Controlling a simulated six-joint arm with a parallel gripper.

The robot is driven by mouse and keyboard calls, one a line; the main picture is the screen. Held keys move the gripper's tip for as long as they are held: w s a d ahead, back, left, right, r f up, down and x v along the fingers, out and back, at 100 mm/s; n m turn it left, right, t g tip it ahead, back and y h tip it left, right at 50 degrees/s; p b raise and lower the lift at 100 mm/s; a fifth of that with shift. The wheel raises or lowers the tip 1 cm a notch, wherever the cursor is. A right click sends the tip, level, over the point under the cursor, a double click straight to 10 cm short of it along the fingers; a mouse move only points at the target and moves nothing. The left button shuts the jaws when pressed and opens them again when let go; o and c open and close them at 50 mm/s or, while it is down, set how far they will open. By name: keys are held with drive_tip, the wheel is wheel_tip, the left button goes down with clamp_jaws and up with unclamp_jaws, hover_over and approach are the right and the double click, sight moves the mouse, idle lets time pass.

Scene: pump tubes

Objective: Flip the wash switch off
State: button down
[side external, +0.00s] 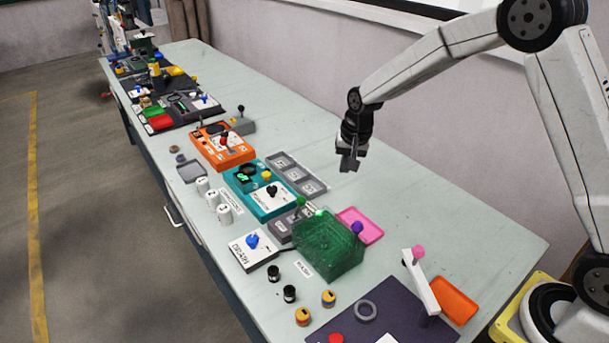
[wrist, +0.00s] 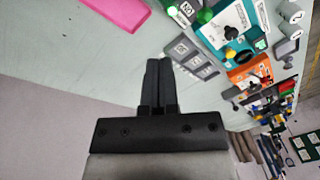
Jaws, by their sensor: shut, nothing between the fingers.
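My gripper (side external: 349,163) is shut and empty, held in the air above the back part of the table, apart from everything. Its closed fingers also show in the wrist view (wrist: 158,75). A small white label that appears to read WASH (side external: 303,268) lies before a green see-through basin (side external: 325,250). Behind the basin is a dark grey box (side external: 283,229) with a green knob (side external: 301,201). In the wrist view the grey box (wrist: 185,10) bears the word ON, beside a green knob (wrist: 205,15). I cannot tell for certain which part is the wash switch, or its position.
A purple-knobbed lever (side external: 357,228) stands by the basin and a pink tray (side external: 362,224). A DRAIN box (side external: 253,248) with a blue knob is left of the basin. Teal (side external: 262,195) and orange (side external: 223,150) units stand farther back. The table's right back area is clear.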

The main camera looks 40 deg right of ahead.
sight(298, 208)
drive_tip(key=w+d+f+m, duration=0.2)
drive_tip(key=w+f+m, duration=0.4)
drive_tip(key=w, duration=0.6)
drive_tip(key=shift+f+y, duration=0.3)
drive_tip(key=shift+f, duration=0.45)
drive_tip(key=shift+w+f, duration=0.1)
drive_tip(key=shift+f, duration=0.05)
drive_tip(key=shift+x, duration=4.7)
drive_tip(key=shift+s+a+f, duration=0.1)
drive_tip(key=shift+s+a, duration=0.1)
drive_tip(key=shift+s+a+r, duration=0.25)
drive_tip(key=shift+a, duration=0.25)
drive_tip(key=shift+s+a+r, duration=0.2)
drive_tip(key=shift+s+a, duration=0.1)
drive_tip(key=shift+a, duration=0.2)
drive_tip(key=shift+s+a+r, duration=0.25)
drive_tip(key=shift+a, duration=0.25)
